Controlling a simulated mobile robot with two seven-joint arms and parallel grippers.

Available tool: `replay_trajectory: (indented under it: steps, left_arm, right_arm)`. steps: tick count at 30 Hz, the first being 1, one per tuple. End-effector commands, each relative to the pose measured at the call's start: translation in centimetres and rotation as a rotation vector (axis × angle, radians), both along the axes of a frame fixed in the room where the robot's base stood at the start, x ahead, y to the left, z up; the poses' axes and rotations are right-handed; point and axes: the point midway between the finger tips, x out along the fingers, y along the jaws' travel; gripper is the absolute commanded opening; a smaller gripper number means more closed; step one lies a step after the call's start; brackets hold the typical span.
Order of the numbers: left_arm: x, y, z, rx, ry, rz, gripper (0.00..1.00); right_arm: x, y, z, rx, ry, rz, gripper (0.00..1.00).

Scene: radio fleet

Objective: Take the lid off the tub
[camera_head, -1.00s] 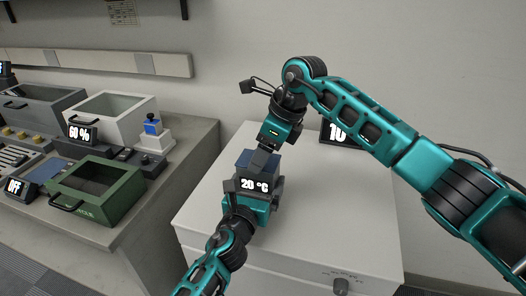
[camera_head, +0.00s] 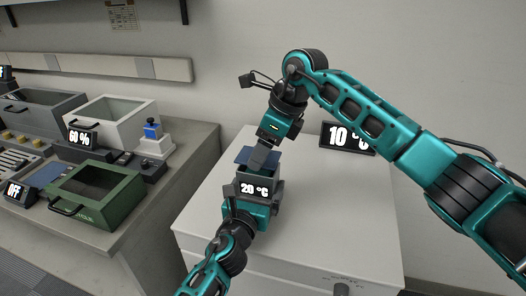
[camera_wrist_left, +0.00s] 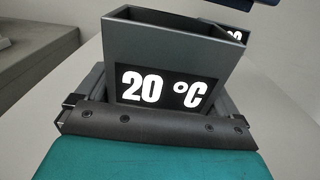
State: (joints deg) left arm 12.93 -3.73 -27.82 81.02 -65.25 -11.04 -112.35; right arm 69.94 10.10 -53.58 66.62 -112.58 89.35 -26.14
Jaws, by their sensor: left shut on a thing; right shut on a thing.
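The tub (camera_wrist_left: 190,42) is a dark grey open box with a "20 °C" display on its front, and it fills the middle of the left wrist view. In the head view the tub (camera_head: 277,190) stands on the white unit. My left gripper (camera_wrist_left: 155,105) is shut on the tub, one finger on each side. The blue lid (camera_head: 243,155) is in my right gripper (camera_head: 263,152), which is shut on it just above the tub. A corner of the lid (camera_wrist_left: 258,2) shows at the top of the left wrist view, apart from the tub's rim. The tub's inside is mostly hidden.
A dark "10 °C" display (camera_head: 348,138) stands at the back of the white unit (camera_head: 320,215), which has clear room to the right. A grey bench (camera_head: 160,185) on the left holds a green box (camera_head: 110,215), a white bin (camera_head: 125,120) and several controls.

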Motion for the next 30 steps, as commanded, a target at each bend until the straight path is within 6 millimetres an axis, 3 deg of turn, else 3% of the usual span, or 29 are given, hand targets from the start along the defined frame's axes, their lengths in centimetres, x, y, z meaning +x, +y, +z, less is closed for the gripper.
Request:
replay_trajectory:
  steps: [11,21,28,29,30]
  left_arm:
    - [0.0,0.0,-0.1,0.001,0.002,0.000,0.40]
    - [0.0,0.0,-0.1,0.001,0.002,0.000,0.40]
    - [0.0,0.0,-0.1,0.001,0.002,0.000,0.40]
    - [0.0,0.0,-0.1,0.001,0.002,0.000,0.96]
    - [0.0,0.0,-0.1,0.001,0.002,0.000,1.00]
  right_arm:
    - [0.0,0.0,0.2,0.000,-0.001,0.000,0.30]
    - [0.1,0.0,3.8,0.000,-0.003,-0.001,0.30]
    - [0.0,0.0,4.1,-0.001,0.001,-0.001,0.30]
    - [0.0,0.0,4.1,-0.001,0.001,-0.001,0.30]
    - [0.0,0.0,4.1,-0.001,0.001,-0.001,0.30]
